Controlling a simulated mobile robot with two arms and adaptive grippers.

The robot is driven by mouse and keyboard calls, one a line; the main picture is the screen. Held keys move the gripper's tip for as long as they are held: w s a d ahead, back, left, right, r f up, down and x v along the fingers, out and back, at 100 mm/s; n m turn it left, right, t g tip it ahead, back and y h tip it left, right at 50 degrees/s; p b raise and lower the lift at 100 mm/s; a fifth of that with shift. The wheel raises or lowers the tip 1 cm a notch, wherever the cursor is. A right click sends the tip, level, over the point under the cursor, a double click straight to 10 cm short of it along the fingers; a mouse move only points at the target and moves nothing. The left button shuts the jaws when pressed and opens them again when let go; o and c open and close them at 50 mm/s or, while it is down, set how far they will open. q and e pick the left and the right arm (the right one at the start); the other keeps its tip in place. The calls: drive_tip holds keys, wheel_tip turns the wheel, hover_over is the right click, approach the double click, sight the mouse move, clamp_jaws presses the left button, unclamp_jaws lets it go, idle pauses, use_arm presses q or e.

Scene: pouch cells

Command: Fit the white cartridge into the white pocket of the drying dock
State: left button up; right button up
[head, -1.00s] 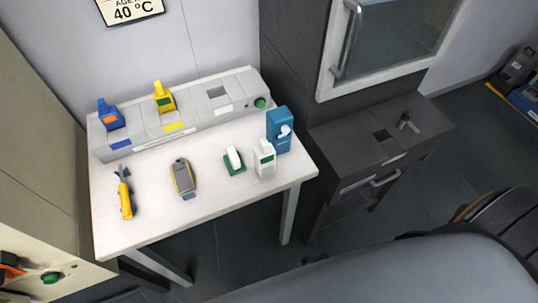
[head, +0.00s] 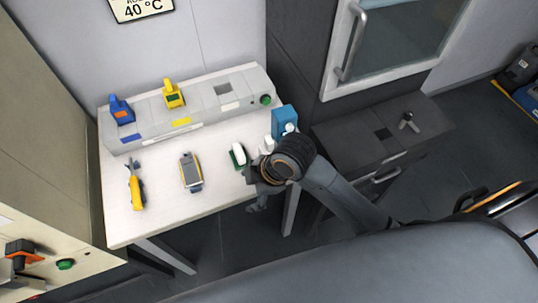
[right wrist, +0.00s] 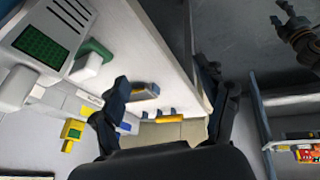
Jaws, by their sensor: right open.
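The white cartridge (head: 268,143), with a green panel, stands at the table's right; my right arm hides most of it in the head view. In the right wrist view its green panel and dark slots (right wrist: 50,45) show close at upper left. The drying dock (head: 205,116) runs along the table's back. Its white pocket (head: 224,88) is an empty dark opening at the right. My right gripper (head: 253,188) is open and empty over the table's front right edge; its fingers also show in the right wrist view (right wrist: 166,106). A dark gripper-like shape, apparently my left gripper (right wrist: 284,18), appears there.
A blue cartridge (head: 121,111) and a yellow cartridge (head: 173,97) sit in the dock. A blue box (head: 285,119) stands behind the white cartridge. A white piece on a green base (head: 238,154), a grey-yellow device (head: 190,171) and a yellow-handled tool (head: 136,190) lie on the table.

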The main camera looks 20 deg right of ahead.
wheel_tip(320, 180, up, 3)
drive_tip(key=w+a+n, duration=0.1)
drive_tip(key=w+n, duration=0.2)
drive_tip(key=n, duration=0.3)
wheel_tip(320, 180, up, 10)
drive_tip(key=n+g+h, duration=0.3)
drive_tip(key=n+h, duration=0.1)
drive_tip(key=n, duration=1)
hover_over(267, 139)
drive_tip(key=shift+d, duration=0.1)
wheel_tip(267, 139, down, 8)
drive_tip(key=shift+p, duration=0.75)
wheel_tip(267, 139, down, 5)
drive_tip(key=shift+s+d+r+p, duration=0.15)
drive_tip(key=shift+p, duration=0.7)
drive_tip(key=shift+f, duration=0.4)
